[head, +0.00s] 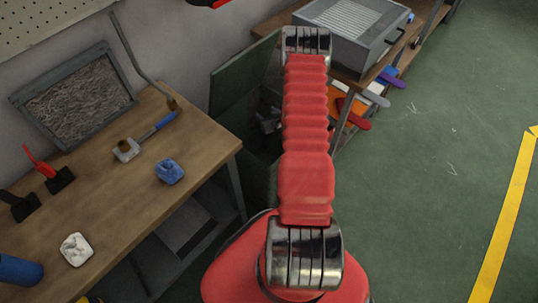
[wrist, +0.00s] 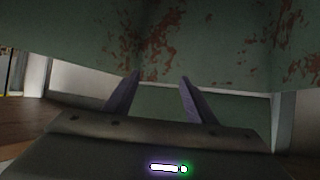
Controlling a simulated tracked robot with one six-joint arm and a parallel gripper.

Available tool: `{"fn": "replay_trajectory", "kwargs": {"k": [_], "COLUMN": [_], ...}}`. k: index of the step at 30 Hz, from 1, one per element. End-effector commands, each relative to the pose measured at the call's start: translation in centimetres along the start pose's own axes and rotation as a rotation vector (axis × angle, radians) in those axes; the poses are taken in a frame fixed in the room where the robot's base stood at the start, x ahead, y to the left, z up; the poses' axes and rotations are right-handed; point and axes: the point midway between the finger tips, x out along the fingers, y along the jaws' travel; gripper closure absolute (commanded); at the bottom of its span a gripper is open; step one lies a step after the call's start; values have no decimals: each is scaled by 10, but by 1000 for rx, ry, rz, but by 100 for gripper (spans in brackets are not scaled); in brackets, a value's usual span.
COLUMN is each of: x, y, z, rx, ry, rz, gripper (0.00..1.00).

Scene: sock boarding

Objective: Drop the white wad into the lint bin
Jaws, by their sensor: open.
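A crumpled white wad (head: 76,249) lies on the near part of the wooden workbench (head: 115,215) in the head view. A dark green bin (head: 243,75) with a raised lid or panel stands between the bench and the shelf table; it looks like the lint bin. My arm covers part of it, and grey lumps show in its dark inside. My gripper (wrist: 160,76) is open and empty in the wrist view, its two purple-grey fingers apart before a rust-spotted green surface (wrist: 165,40). The gripper itself does not show in the head view.
A grey metal box (head: 352,35) tops the shelf table at the back. The green floor (head: 440,150) at right is clear.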

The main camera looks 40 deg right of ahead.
Motion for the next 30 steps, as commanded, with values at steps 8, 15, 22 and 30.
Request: {"fn": "replay_trajectory", "kwargs": {"k": [8,15,22,30], "x": [-36,-75,-112,-129], "y": [1,0,0,-1], "z": [0,-1,0,-1], "rx": [1,1,0,-1], "ry": [0,1,0,2], "rz": [2,2,1,-1], "gripper": [49,49,49,49]}}
